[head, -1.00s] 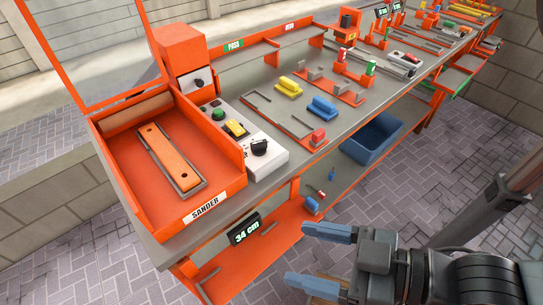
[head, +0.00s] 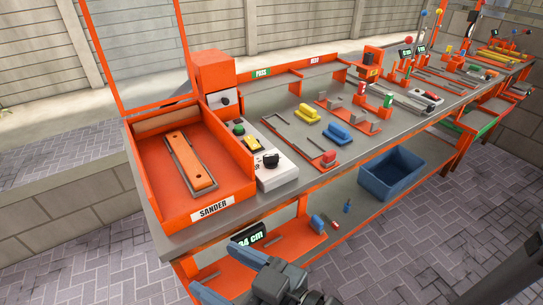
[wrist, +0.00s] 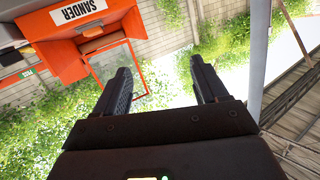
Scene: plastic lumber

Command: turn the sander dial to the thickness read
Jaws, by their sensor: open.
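The orange sander (head: 245,185) stands at the near end of the bench with an orange plank (head: 190,160) in its tray. A white control box beside it carries a black dial (head: 271,160), a green button and a yellow switch. Another dark knob (head: 225,101) is on the orange housing behind. The thickness display (head: 250,238) under the bench edge is partly hidden by my gripper; "34 cm" shows in the earlier head view. My gripper (wrist: 160,68) is open and empty, low in front of the bench, apart from the dials. The wrist view shows the sander upside down (wrist: 85,35).
A blue bin (head: 392,174) sits on the lower shelf. Yellow and blue blocks (head: 338,134) and orange fixtures lie along the bench top. PASS and a second sign mark racks at the back. Paved floor in front is open.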

